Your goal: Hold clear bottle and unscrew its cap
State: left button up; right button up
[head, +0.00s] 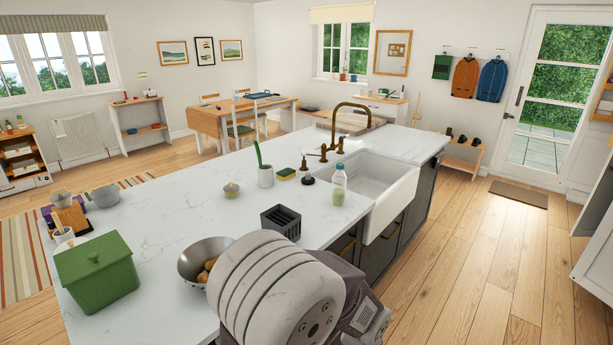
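The clear bottle (338,188) stands upright on the white island countertop, at the near left corner of the sink. Its lower part looks pale green. Neither of my grippers shows in the head view. Nothing is seen touching the bottle.
A white sink (395,200) with a brass tap (350,108) lies right of the bottle. A dark slotted rack (281,221), a soap pump (307,176), a sponge (286,174) and a white pot (265,177) stand near it. A metal bowl (192,263) and green box (97,272) are nearer.

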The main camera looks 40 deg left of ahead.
aim_at(339, 179)
jog(key=i+u, duration=0.45)
jog(key=i+l+u, duration=0.15)
jog(key=i+u, duration=0.2)
jog(key=u, duration=0.15)
jog(key=i+l+u, duration=0.7)
jog(key=u, duration=0.25)
jog(key=i+l+u, duration=0.2)
jog(key=l+u, duration=0.25)
jog(key=i+l+u, duration=0.1)
jog(key=l+u, duration=0.4)
jog(key=l, duration=0.2)
